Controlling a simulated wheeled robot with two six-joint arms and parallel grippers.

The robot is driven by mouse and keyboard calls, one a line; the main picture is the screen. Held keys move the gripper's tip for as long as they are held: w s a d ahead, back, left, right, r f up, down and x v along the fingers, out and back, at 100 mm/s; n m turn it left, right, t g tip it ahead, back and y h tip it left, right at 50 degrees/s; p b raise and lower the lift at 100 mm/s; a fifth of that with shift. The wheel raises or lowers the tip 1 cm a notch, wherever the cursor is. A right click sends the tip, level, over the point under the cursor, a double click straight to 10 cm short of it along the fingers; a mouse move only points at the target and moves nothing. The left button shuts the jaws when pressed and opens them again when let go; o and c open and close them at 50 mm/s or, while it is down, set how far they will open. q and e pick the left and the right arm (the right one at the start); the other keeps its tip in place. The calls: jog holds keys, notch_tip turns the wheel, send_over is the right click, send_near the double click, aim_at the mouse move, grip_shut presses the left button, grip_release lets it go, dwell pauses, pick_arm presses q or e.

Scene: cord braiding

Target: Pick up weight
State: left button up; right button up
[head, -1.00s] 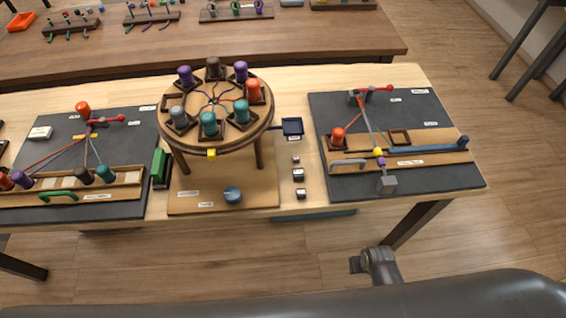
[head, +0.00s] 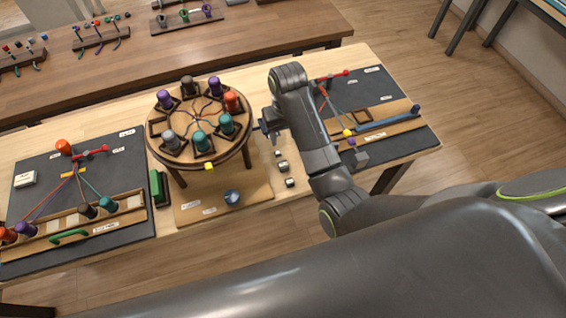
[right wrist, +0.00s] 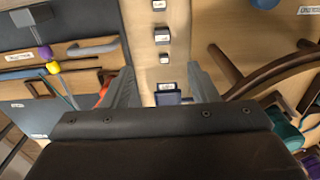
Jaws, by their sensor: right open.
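Three small grey block weights stand in a row on the table between the round stand and the right board: a far one (head: 278,153), a middle one (head: 283,165) and a near one (head: 289,182). They also show in the right wrist view as small labelled blocks, one of them (right wrist: 164,59) closest to the fingers. My right gripper (right wrist: 164,85) is open and empty above the table, with a small blue tray (right wrist: 167,96) showing between its fingers. My left gripper is not in view.
The round braiding stand (head: 211,167) with several coloured bobbins is left of the weights. The left board (head: 40,170) carries bobbins. A green block (head: 158,188) stands beside the round stand.

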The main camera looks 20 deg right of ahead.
jog(key=r, duration=0.1)
jog(key=b, duration=0.4)
send_over(283, 164)
notch_tip(283, 164, down, 5)
jog(key=f, duration=0.4)
jog(key=f+p, duration=0.1)
jog(key=f, duration=0.1)
jog(key=shift+s+a, duration=0.1)
jog(key=shift+s, duration=0.2)
jog(key=shift+w+d+f+p, duration=0.1)
jog(key=shift+f+p, duration=0.15)
jog(key=shift+f, duration=1)
jog(key=shift+w+d+f+p, duration=0.1)
jog(key=shift+f+p, duration=0.15)
jog(key=shift+f, duration=1.45)
jog(key=shift+c, duration=0.3)
jog(key=c, duration=1)
grip_shut()
